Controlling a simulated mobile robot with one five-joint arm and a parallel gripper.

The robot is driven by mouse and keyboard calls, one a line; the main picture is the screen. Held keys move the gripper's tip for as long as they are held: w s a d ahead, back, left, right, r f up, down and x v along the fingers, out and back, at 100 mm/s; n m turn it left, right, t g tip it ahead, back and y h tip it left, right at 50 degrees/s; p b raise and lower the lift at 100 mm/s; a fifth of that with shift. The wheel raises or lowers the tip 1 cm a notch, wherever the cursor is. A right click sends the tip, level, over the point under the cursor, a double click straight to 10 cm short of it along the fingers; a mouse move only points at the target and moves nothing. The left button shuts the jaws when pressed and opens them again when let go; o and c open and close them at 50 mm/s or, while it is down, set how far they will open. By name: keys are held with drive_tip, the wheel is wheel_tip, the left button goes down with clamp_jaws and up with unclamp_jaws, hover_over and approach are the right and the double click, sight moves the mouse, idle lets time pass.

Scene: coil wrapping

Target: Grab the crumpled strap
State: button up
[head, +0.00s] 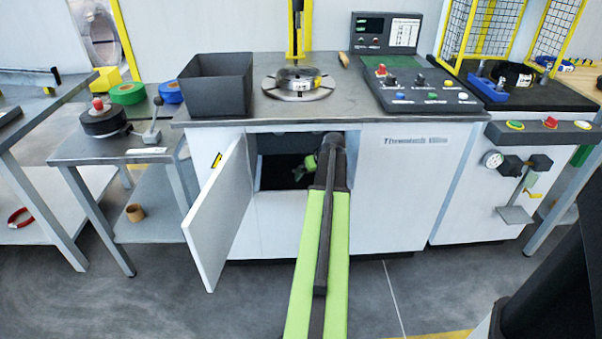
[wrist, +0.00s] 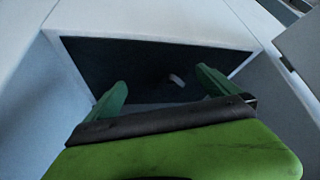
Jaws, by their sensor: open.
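A small pale, curved piece (wrist: 177,80), which looks like the crumpled strap, lies on the dark floor inside the open cabinet in the wrist view. It is too small to make out in detail. My gripper (wrist: 160,83) has its two green fingers spread apart with nothing between them. It points into the cabinet opening, and the pale piece shows beyond the fingers, nearer the right one. In the head view my gripper (head: 311,162) is at the cabinet opening, partly hidden by my arm. I cannot pick out the strap there.
The cabinet door (head: 219,213) stands open to the left of the opening.

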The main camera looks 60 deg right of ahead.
drive_tip(key=w+d, duration=0.1)
drive_tip(key=w, duration=0.1)
drive_tip(key=w+d, duration=0.1)
drive_tip(key=w, duration=0.1)
drive_tip(key=shift+d, duration=0.2)
drive_tip(key=b+x, duration=0.4)
drive_tip(key=x, duration=0.1)
drive_tip(key=shift+f+b, duration=0.25)
drive_tip(key=shift+b, duration=0.05)
drive_tip(key=shift+r, duration=0.2)
drive_tip(key=c, duration=1)
